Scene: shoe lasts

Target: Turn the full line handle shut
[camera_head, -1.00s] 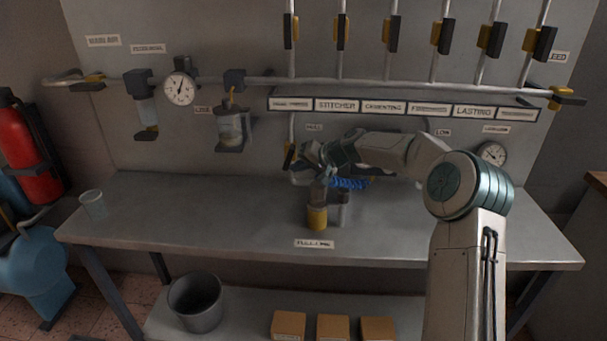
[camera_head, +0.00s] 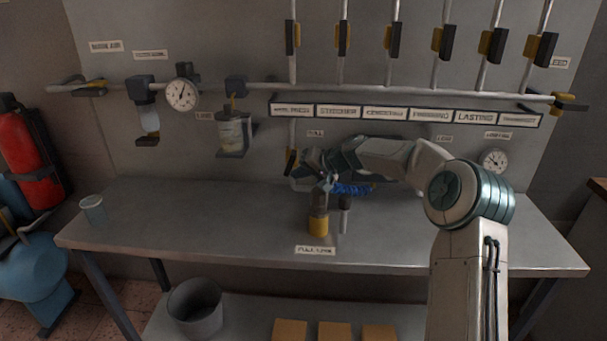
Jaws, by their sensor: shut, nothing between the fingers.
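The full line handle (camera_head: 291,161) is black and yellow. It sits on the short drop pipe left of the "FULL" label, below the long header pipe, and looks roughly upright along its pipe. My gripper (camera_head: 299,183) is at the end of the arm, just right of and below this handle. It is shut with nothing between its fingers. The fingertips are small and partly hidden by the wrist, so I cannot tell whether they touch the handle. A yellow-based grey fitting (camera_head: 318,224) stands on the bench below my gripper, behind the "FULL LINE" label (camera_head: 315,250).
Several black and yellow handles hang above the label strip (camera_head: 385,113). A cup (camera_head: 93,208) stands at the bench's left end. The bench's left half is mostly clear.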

